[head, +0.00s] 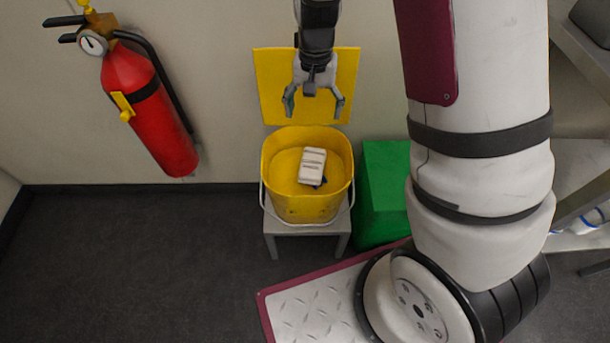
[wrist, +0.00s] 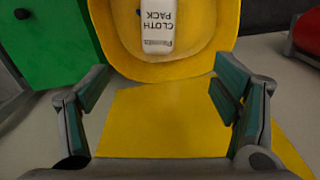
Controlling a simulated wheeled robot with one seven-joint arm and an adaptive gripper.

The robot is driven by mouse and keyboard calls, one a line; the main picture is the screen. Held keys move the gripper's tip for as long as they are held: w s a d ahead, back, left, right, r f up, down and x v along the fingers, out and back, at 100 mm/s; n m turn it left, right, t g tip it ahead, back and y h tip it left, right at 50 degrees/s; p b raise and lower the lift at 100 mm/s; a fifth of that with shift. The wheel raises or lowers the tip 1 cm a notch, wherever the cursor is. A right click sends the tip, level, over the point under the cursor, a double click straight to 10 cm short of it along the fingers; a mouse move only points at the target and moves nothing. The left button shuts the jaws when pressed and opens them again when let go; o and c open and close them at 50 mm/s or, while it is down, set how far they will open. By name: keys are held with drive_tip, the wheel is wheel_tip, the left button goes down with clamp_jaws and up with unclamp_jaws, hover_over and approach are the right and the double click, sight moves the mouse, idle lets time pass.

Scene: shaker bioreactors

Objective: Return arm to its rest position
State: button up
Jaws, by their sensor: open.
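My gripper (head: 313,104) hangs above the yellow bucket (head: 281,205), in front of its raised yellow lid (head: 273,62). Its fingers are spread apart with nothing between them, which also shows in the wrist view (wrist: 165,105). A white pack (head: 313,163) lies inside the bucket, apart from my gripper. In the wrist view the pack (wrist: 160,25) reads "CLOTH PACK" and lies beyond the fingertips. A small dark blue thing shows at the pack's lower edge, mostly hidden.
The bucket stands on a small grey stool (head: 300,228) against the wall. A green bin (head: 384,190) is just right of it. A red fire extinguisher (head: 150,115) hangs on the wall at left. Grey shelving (head: 580,170) stands at right. The floor at left is clear.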

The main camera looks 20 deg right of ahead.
drive_tip(key=shift+r, duration=1.6)
